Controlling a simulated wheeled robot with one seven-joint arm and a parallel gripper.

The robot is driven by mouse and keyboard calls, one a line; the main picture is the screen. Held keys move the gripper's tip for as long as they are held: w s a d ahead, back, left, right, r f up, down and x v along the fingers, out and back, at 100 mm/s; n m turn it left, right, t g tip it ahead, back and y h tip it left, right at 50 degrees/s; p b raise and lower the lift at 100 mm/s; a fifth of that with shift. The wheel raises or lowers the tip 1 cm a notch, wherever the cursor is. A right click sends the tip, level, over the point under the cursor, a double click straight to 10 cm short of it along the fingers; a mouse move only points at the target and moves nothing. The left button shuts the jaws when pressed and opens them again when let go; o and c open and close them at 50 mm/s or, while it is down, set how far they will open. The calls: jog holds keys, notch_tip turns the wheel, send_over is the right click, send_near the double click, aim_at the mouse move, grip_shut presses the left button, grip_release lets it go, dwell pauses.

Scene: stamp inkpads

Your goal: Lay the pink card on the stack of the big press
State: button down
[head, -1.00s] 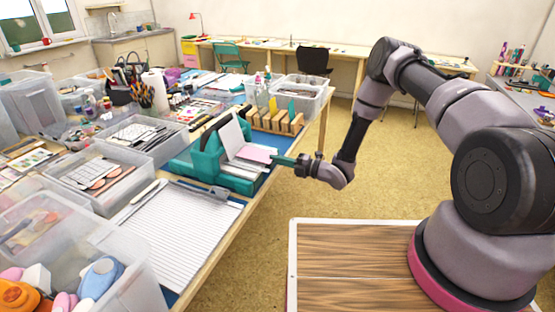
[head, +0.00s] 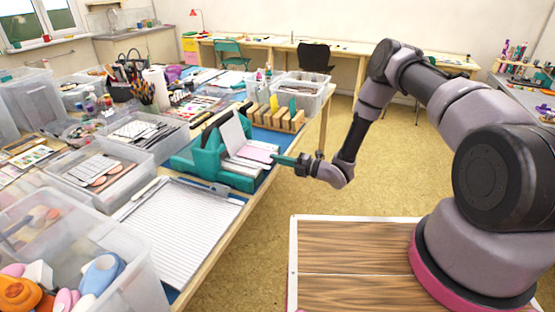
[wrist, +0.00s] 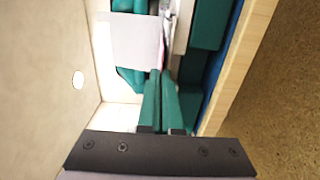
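The teal big press (head: 205,163) stands on the near table's edge, with a white board leaning up in it. The pink card (head: 257,154) shows flat and low at the press, over pale sheets of the stack (head: 243,164). I cannot tell whether it rests on them. My gripper (head: 274,158), with teal fingers, reaches in from the right, its tips at the card's right edge. In the wrist view the fingers (wrist: 161,80) are close together beside a pale, squarish sheet. Their grip on the card is unclear.
A wooden rack (head: 277,118) with upright pieces stands behind the press. A paper trimmer (head: 178,228) lies in front, and clear bins (head: 105,165) crowd the left. The floor right of the table is open. A large beige surface (wrist: 45,80) fills the wrist view's left.

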jog(key=shift+f, duration=0.3)
jog(key=c, duration=1)
grip_release()
jog(key=shift+v, duration=2.5)
jog(key=shift+d, duration=0.1)
